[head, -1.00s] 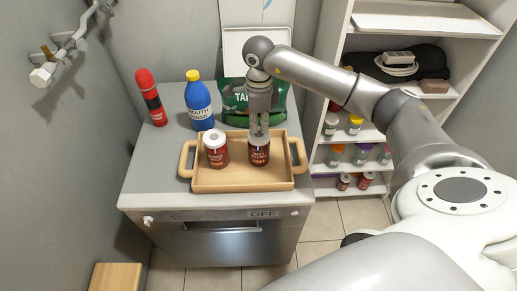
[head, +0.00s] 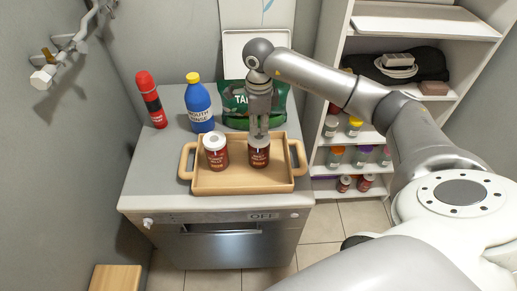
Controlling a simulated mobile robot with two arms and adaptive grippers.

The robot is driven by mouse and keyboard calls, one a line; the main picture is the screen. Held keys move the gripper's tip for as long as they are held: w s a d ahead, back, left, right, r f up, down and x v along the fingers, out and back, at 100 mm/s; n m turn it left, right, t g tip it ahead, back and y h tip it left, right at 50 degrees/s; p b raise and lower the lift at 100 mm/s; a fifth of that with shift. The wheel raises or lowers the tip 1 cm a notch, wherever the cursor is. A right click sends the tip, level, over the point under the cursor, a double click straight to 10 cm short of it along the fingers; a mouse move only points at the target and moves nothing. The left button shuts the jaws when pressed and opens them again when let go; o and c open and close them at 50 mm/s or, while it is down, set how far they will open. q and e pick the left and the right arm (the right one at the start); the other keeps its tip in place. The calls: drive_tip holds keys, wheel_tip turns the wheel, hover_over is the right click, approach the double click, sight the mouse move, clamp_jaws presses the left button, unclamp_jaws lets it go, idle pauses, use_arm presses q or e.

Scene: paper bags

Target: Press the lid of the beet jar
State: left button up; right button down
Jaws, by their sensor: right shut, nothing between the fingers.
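Two dark red jars stand upright in a wooden tray (head: 240,187) with two handles, on a grey appliance top. The left jar (head: 216,156) has a white top with a grey centre. The right jar (head: 259,155) stands under my right gripper (head: 259,133). The labels are too small to read surely, so I cannot tell which one is the beet jar. My right gripper points straight down, shut and empty, with its fingertips at the right jar's lid. They hide part of that lid, and I cannot tell whether they touch it. My left gripper is not in view.
A red bottle (head: 151,99) and a blue bottle with a yellow cap (head: 198,104) stand behind the tray at left. A green bag (head: 236,108) stands behind my gripper. A white shelf (head: 334,170) with several jars is at right.

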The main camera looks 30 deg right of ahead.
drive_tip(key=shift+s+f+b, duration=0.1)
drive_tip(key=shift+f+b, duration=0.65)
drive_tip(key=shift+f, duration=0.15)
idle(0.8)
drive_tip(key=shift+r, duration=0.15)
drive_tip(key=shift+r+p, duration=0.6)
drive_tip(key=shift+r, duration=0.55)
wheel_tip(320, 180, up, 6)
drive_tip(key=p, duration=0.3)
drive_tip(key=shift+p, duration=0.3)
